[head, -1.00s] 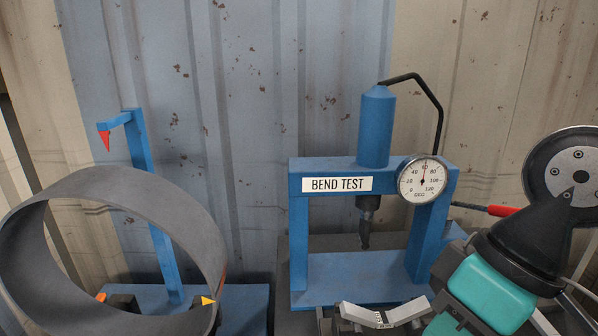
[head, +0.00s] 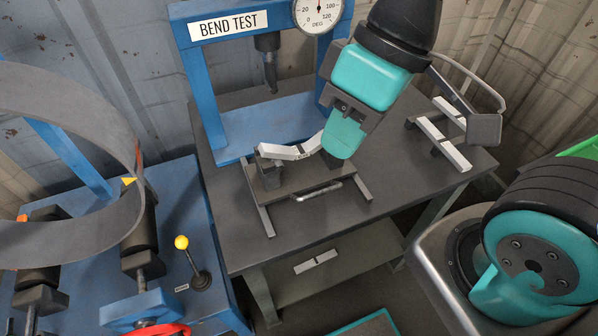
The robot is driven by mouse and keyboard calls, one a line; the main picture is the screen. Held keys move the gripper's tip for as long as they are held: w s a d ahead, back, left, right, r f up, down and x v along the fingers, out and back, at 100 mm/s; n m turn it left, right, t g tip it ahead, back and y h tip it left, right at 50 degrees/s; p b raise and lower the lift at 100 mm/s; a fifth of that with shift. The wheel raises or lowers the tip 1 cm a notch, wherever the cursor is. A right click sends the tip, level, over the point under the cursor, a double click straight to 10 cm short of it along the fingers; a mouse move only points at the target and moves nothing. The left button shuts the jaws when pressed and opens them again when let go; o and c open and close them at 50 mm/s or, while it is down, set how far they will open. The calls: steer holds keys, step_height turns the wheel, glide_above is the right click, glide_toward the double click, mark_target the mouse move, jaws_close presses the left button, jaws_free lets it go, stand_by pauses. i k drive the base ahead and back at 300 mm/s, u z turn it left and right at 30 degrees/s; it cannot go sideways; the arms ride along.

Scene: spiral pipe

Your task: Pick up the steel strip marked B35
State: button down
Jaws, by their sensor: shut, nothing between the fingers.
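Several pale steel strips are in the head view. A bent strip (head: 290,151) lies across a dark stand (head: 256,200) in front of the press; the small mark on it is too small to read. Another strip (head: 443,143) lies on a low rack (head: 418,124) at the right of the bench. A third, flat strip (head: 316,262) lies on the shelf under the bench. I cannot read which is B35. My gripper (head: 341,150), teal and grey, is shut and empty, pointing down close to the right end of the bent strip. Whether it touches is unclear.
The blue BEND TEST press (head: 197,85) stands behind the stand, with its dial (head: 319,12) above. A thin handle (head: 307,194) lies before the stand. A blue roller machine with a large grey ring (head: 95,235) and yellow-knobbed lever (head: 182,242) is at left. The bench front is clear.

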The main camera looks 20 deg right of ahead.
mark_target(301, 151)
steer(key=z, duration=0.05)
steer(key=k, duration=1.05)
steer(key=u, duration=0.9)
steer(key=i, duration=1.4)
steer(key=z, duration=0.9)
